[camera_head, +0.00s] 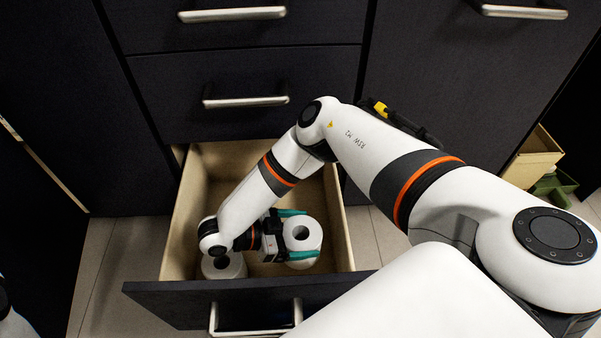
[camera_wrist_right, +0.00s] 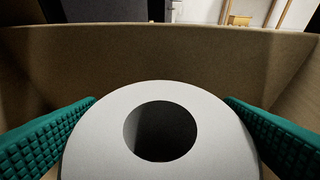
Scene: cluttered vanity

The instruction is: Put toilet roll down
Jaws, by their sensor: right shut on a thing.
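A white toilet roll (camera_head: 302,236) stands upright, hole facing up, inside the open bottom drawer (camera_head: 343,235). My right gripper (camera_head: 299,234) is shut on it, with one teal finger on either side. In the right wrist view the roll (camera_wrist_right: 160,100) fills the lower middle between the teal fingers (camera_wrist_right: 160,135). I cannot tell whether its underside touches the drawer floor. A second white roll (camera_head: 226,268) stands in the drawer's front left, partly hidden under my right wrist. My left gripper does not show.
The drawer's wooden walls stand close around my right gripper. Closed dark drawers with metal handles (camera_head: 246,102) rise behind it. The drawer's back part is bare. A wooden box (camera_head: 534,160) and a green thing (camera_head: 556,186) lie at the far right.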

